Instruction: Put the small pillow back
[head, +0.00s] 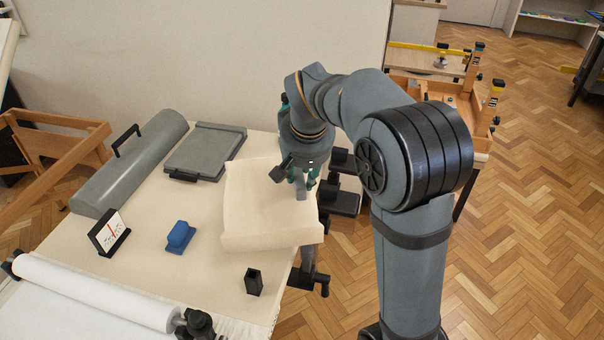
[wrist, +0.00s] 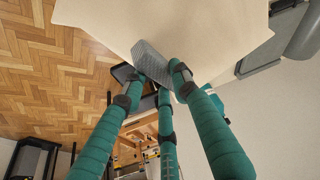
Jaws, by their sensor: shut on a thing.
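A small grey textured block, which looks like the small pillow (wrist: 152,60), is between the fingertips of my gripper (wrist: 153,82) in the wrist view. In the head view my gripper (head: 306,178) points down over the right part of a cream padded sheet (head: 255,222) on the table. The grey pillow (head: 301,189) shows at the fingertips there, partly hidden by the fingers. My gripper is shut on it. I cannot tell whether the pillow touches the cream sheet.
The cream table (head: 215,262) also bears a grey half-cylinder (head: 135,160) with a handle, a grey flat board (head: 205,150), a small dial stand (head: 109,236), a blue block (head: 180,238) and a black open holder (head: 254,282). A white roll (head: 95,290) lies along the front. Parquet floor is clear at right.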

